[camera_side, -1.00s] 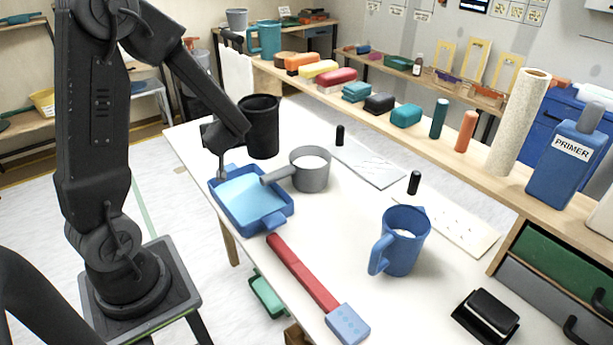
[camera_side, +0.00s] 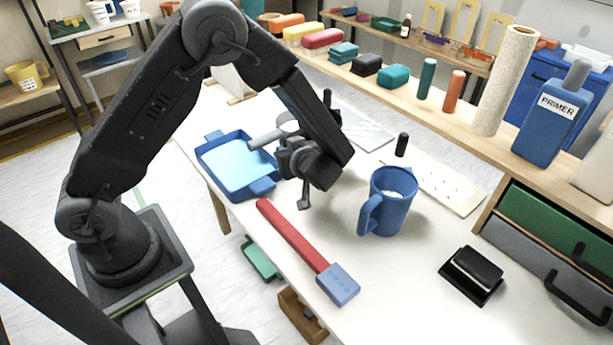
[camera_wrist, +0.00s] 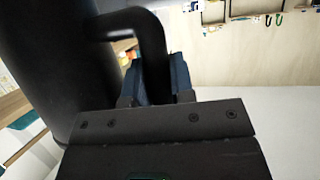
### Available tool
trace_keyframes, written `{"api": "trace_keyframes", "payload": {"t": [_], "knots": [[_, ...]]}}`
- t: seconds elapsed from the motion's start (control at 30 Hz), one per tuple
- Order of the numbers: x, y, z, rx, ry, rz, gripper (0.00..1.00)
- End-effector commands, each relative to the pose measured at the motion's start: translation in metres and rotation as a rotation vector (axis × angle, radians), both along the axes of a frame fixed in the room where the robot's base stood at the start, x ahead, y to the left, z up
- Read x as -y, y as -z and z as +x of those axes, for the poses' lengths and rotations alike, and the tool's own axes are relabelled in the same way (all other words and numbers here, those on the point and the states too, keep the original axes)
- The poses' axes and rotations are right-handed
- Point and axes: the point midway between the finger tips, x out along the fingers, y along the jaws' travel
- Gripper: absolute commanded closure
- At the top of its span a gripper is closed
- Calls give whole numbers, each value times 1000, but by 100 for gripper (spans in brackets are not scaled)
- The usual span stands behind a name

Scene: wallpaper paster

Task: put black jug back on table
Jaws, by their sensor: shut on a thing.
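In the wrist view the black jug (camera_wrist: 40,70) fills the left side, and its curved handle (camera_wrist: 125,24) runs down between the fingers. My gripper (camera_wrist: 157,80) is shut on that handle. The jug's base and the handle's lower part are hidden. In the side view the jug cannot be made out; my arm hides that area, around the middle of the white table (camera_side: 400,280). How far the jug is above the table cannot be told.
The front right tabletop has bare room.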

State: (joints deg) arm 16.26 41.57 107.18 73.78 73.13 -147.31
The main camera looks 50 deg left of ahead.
Motion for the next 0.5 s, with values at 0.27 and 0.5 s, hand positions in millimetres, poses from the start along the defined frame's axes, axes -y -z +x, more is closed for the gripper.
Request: {"api": "trace_keyframes", "payload": {"t": [0.27,0.5], "knots": [[31,22,20,1,1,1,100],[33,49,20,-3,1,2,100]]}}
